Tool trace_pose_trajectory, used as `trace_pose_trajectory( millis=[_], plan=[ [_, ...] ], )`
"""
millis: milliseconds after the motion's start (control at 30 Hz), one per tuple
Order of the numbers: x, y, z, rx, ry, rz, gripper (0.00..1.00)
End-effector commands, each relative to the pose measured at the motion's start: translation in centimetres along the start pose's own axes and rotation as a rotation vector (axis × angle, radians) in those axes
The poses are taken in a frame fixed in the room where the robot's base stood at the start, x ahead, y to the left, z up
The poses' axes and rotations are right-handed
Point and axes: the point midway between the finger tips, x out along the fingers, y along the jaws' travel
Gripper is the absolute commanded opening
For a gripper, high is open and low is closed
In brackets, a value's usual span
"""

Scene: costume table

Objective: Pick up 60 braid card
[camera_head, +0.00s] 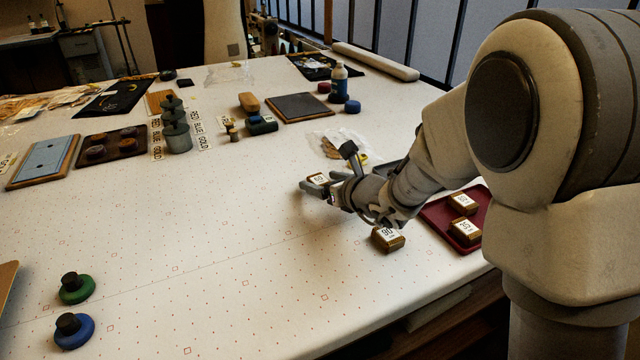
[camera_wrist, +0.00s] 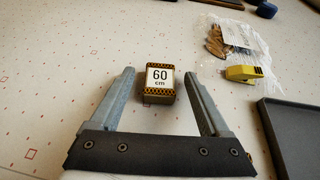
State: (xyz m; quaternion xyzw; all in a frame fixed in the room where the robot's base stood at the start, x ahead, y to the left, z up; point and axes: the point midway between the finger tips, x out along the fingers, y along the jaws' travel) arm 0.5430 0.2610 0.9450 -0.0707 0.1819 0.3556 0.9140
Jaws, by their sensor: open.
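The 60 braid card (camera_wrist: 160,82) is a small block with a white "60 cm" label and a gold-and-black patterned edge. It lies on the white table between and just ahead of my fingertips in the wrist view. My gripper (camera_wrist: 158,85) is open, one finger on each side of the card, with gaps visible on both sides. In the head view, the card (camera_head: 319,179) shows beside my gripper (camera_head: 318,190), partly covered by it.
A similar card marked 90 (camera_head: 387,239) lies on the table. Two more cards (camera_head: 463,203) sit on a red tray (camera_head: 437,219) at right. A dark tray (camera_wrist: 292,135), a yellow clip (camera_wrist: 243,73) and a clear bag (camera_wrist: 232,42) are right of my gripper. The left side is clear.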

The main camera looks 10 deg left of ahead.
Motion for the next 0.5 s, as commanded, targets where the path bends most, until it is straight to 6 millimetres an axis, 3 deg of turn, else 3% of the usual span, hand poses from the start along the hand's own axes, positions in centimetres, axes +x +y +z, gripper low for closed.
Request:
trace_pose_trajectory(
  millis=[200, 500],
  plan=[
    [0.05, -0.01, 0.02, 0.000, 0.000, 0.000, 0.80],
    [0.03, -0.02, 0.01, 0.000, 0.000, 0.000, 0.26]
  ],
)
